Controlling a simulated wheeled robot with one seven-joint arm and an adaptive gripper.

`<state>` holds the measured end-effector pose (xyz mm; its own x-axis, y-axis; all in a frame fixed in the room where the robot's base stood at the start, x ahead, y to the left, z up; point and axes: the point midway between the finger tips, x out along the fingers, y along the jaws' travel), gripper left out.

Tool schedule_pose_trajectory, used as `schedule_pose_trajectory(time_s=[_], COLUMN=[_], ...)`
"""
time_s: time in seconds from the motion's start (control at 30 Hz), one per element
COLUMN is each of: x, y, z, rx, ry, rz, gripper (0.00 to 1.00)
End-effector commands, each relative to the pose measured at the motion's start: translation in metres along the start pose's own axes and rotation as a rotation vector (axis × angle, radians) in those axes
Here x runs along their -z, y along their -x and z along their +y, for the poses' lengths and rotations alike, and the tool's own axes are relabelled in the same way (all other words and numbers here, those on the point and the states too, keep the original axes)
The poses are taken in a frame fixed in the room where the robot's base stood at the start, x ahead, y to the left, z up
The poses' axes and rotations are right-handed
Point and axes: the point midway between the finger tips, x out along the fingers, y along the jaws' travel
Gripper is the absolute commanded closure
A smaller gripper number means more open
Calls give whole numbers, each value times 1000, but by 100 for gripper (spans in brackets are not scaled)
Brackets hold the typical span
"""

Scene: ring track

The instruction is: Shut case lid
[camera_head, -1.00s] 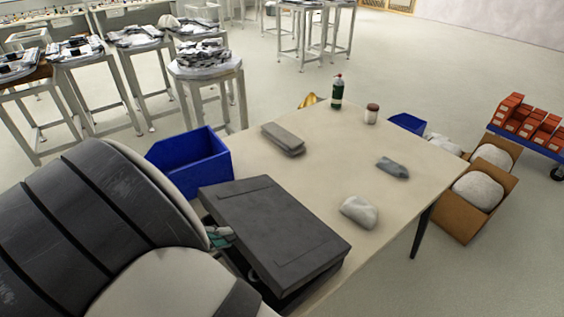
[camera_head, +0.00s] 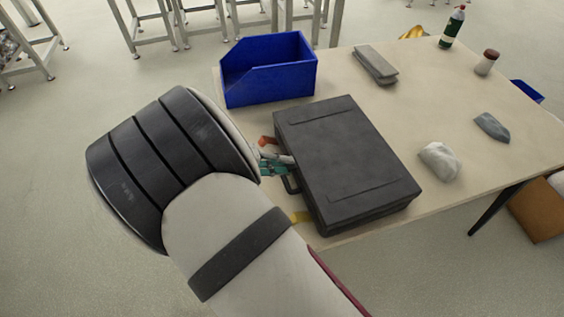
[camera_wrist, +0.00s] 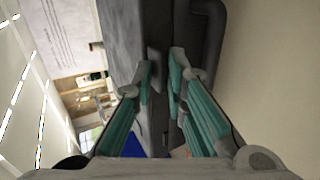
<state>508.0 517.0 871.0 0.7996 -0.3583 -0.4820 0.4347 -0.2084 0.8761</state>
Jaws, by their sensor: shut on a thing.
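The dark grey case (camera_head: 318,215) lies on the table with its lid (camera_head: 345,145) down over it, looking flat. A handle (camera_head: 291,184) sticks out from its left side and shows as a dark bent bar in the wrist view (camera_wrist: 213,45). My gripper (camera_head: 282,162) is at that left side, beside the handle. In the wrist view my gripper (camera_wrist: 163,80) has its teal fingers nearly together on a thin grey edge of the case lid. The fingertips partly hide this edge, so I cannot tell whether any gap stays under the lid.
A blue open bin (camera_head: 268,90) stands behind the case. A grey flat block (camera_head: 375,64), a pale lump (camera_head: 439,161), a grey piece (camera_head: 491,127), a green bottle (camera_head: 452,28) and a jar (camera_head: 486,62) stand or lie to the right. Table between them is clear.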

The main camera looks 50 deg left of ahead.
Motion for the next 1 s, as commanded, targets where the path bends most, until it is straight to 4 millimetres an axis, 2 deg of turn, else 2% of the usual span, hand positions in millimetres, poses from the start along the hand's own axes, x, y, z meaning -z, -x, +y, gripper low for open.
schedule_pose_trajectory(time_s=[0.03,0.17,0.2,0.27,0.67,0.77,1.0], x=[-5,-5,-6,-6,-5,-5,-3], y=[-3,-4,-4,-4,-3,7,50], z=[-20,-20,-20,-20,-17,-17,-16], rx=[33,33,33,32,28,29,30], ry=[16,16,17,17,16,16,15], rz=[-2,-2,-3,-4,-6,-3,9], gripper=[100,100,82,72,72,72,72])
